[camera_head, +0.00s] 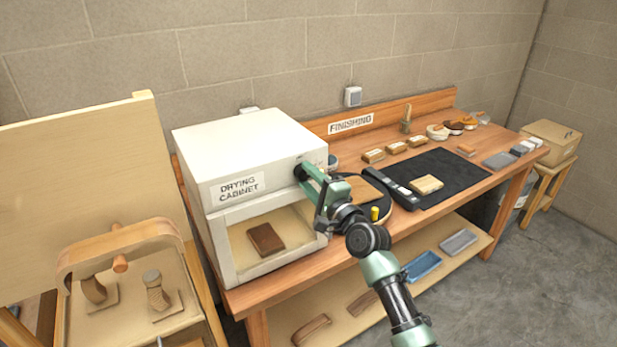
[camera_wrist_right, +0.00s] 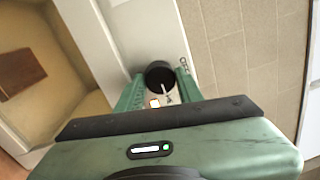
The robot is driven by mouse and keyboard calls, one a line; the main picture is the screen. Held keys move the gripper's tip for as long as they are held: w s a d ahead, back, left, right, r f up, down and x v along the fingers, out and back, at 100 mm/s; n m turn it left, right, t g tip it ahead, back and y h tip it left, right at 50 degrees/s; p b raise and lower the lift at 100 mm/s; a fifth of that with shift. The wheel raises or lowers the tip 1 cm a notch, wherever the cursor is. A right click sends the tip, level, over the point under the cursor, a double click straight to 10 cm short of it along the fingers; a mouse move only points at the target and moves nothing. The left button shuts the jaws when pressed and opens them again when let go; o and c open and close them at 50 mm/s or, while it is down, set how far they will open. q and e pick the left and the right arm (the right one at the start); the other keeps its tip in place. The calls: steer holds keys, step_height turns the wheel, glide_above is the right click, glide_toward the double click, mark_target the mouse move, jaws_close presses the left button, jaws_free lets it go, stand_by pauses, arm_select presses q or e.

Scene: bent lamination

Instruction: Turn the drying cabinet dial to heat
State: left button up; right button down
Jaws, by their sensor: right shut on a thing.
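The white drying cabinet (camera_head: 250,150) stands at the left end of the wooden workbench, with a "DRYING CABINET" label on its front. Its black dial (camera_head: 299,171) is at the upper right of the front face. My right gripper (camera_head: 306,172) is shut on the dial. In the right wrist view the dial (camera_wrist_right: 159,75) sits between the fingertips of the right gripper (camera_wrist_right: 158,82), with a white pointer line on it. Small marks and an orange-and-white patch show beside the dial; the lettering is too small to read. My left gripper is not in view.
A brown block (camera_head: 265,239) lies inside the cabinet behind its front opening. Right of the cabinet, the bench holds a round turntable (camera_head: 362,190), a black mat (camera_head: 452,172) and several wooden blocks. A bent wooden form (camera_head: 120,245) stands at the left.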

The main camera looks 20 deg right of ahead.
steer(key=c, duration=0.9)
jaws_free()
steer(key=shift+f, duration=0.2)
